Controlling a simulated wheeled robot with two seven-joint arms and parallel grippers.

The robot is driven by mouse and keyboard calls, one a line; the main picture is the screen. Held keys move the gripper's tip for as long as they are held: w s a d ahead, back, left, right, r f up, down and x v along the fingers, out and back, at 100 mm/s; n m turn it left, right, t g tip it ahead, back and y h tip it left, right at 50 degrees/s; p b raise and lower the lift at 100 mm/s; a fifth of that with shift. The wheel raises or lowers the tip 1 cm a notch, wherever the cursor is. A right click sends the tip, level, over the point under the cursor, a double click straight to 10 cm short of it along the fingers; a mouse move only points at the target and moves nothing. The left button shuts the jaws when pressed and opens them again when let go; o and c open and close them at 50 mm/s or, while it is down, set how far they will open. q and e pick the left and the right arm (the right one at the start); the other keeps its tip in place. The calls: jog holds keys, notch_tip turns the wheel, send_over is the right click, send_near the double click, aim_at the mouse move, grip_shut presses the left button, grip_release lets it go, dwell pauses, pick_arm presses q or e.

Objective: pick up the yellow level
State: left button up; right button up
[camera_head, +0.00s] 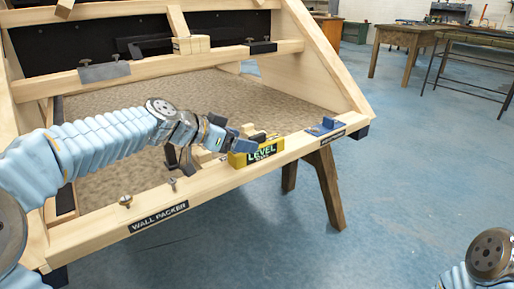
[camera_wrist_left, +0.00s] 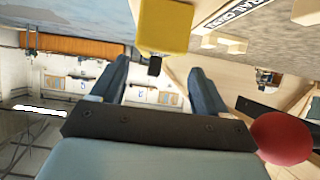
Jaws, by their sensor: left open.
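The yellow level (camera_head: 262,153), marked "LEVEL", sits on the front wooden rail of the frame, right of centre in the head view. My left gripper (camera_head: 231,134) is open at the level's left end, with its dark blue fingers close to it. In the left wrist view a yellow block that looks like the level (camera_wrist_left: 163,26) is just beyond the open fingertips (camera_wrist_left: 157,62), roughly in line with the gap. I cannot tell whether a finger touches it. My right gripper is out of view; only part of my right arm shows at lower right.
The front rail (camera_head: 100,220) bears a "WALL PACKER" label (camera_head: 158,216), small metal fittings (camera_head: 125,201) and a blue tool (camera_head: 326,126) right of the level. A red round thing (camera_wrist_left: 282,138) shows in the wrist view. Workbenches (camera_head: 405,36) stand behind; blue floor is clear at right.

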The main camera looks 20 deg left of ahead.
pick_arm(q)
jog(key=x, duration=0.3)
jog(key=p+x, duration=0.1)
jog(key=x, duration=0.2)
jog(key=shift+s+d, duration=0.1)
jog(key=shift+d, duration=0.2)
jog(key=shift+c, duration=0.3)
grip_shut()
